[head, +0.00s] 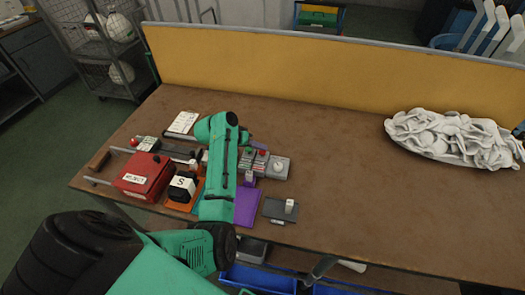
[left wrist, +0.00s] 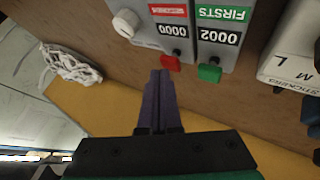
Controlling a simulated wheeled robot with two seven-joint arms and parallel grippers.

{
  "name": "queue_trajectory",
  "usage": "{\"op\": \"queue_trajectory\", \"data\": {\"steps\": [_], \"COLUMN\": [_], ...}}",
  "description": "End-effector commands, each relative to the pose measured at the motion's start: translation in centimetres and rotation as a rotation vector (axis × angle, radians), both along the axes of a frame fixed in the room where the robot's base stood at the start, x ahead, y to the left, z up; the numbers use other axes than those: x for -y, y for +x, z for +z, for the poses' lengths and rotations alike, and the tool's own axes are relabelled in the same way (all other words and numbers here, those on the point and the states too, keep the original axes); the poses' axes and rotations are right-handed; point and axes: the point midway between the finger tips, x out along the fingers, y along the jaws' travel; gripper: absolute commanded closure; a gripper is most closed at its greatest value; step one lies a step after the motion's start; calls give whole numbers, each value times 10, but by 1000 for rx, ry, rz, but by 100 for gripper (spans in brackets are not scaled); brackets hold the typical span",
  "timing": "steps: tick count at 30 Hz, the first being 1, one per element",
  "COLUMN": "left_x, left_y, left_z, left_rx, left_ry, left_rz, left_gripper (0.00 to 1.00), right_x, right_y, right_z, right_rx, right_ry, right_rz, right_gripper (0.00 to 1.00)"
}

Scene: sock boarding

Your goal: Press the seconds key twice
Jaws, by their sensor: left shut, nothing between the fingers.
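The tally counter (head: 252,165) stands on the brown table, right of my green arm in the head view. In the left wrist view it appears upside down: the red-labelled seconds side (left wrist: 172,30) reads 0000 and the green FIRSTS side (left wrist: 217,38) reads 0002. The red seconds key (left wrist: 170,63) and green firsts key (left wrist: 209,72) project from its edge. My left gripper (left wrist: 160,74) is shut and empty, its dark purple fingertips right beside the red key; I cannot tell whether they touch it. In the head view the gripper (head: 259,146) is small and partly hidden. My right gripper is not in view.
A white-knobbed unit (head: 280,167) adjoins the counter. Left are a red REJECT box (head: 143,178) and a size-S sticker box (head: 183,187). A purple mat (head: 247,207) lies in front. A white fabric pile (head: 455,138) lies right; the table between is clear. A yellow partition (head: 330,70) backs it.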

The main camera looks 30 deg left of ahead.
Motion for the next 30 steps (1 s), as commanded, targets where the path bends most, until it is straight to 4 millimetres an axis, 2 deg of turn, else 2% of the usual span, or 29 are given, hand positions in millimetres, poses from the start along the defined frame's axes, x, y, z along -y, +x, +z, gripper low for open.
{"op": "queue_trajectory", "data": {"steps": [30], "left_x": [0], "left_y": [0], "left_z": [-12], "left_rx": [-2], "left_ry": [0], "left_rz": [-1], "left_gripper": [100], "right_x": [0], "right_y": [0], "right_z": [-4], "right_rx": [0], "right_ry": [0], "right_rz": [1], "right_gripper": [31]}}
